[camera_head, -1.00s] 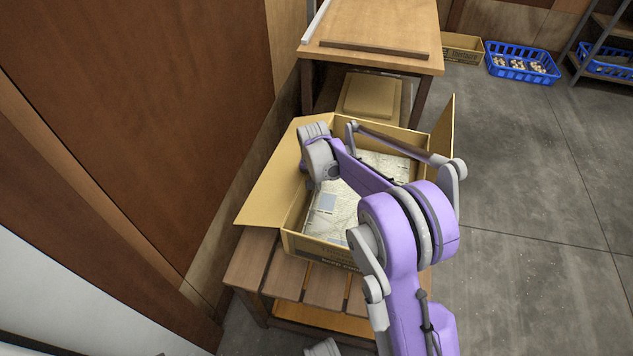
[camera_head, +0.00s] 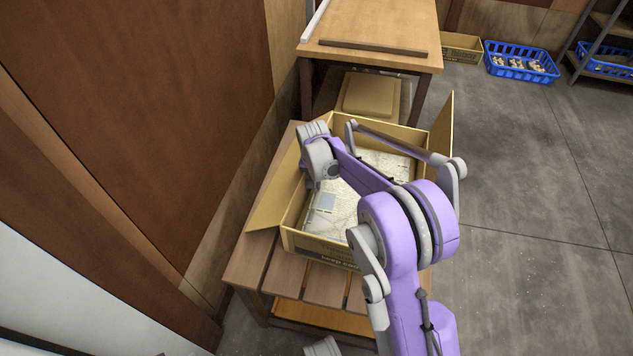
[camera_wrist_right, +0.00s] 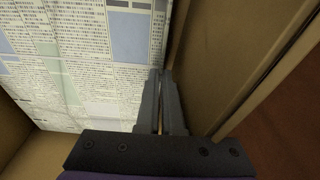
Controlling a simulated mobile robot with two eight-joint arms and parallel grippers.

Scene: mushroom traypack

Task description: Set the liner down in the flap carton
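The flap carton (camera_head: 318,246) stands open on a slatted wooden bench. The liner (camera_head: 338,222), a pale printed sheet, lies inside it, partly hidden by my right arm. In the right wrist view the liner (camera_wrist_right: 85,60) fills the upper left, with its edge close to the carton wall (camera_wrist_right: 215,70). My right gripper (camera_wrist_right: 162,74) points down at this edge, beside the wall. Its fingers are close together with a narrow gap; whether they pinch the liner's edge is unclear. In the head view its fingers are hidden.
The carton's left flap (camera_head: 277,190) leans outward and its right flap (camera_head: 443,130) stands up. A taller table (camera_head: 385,25) is behind the carton, with a tan box (camera_head: 370,96) below it. A blue crate (camera_head: 520,62) and open floor lie to the right.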

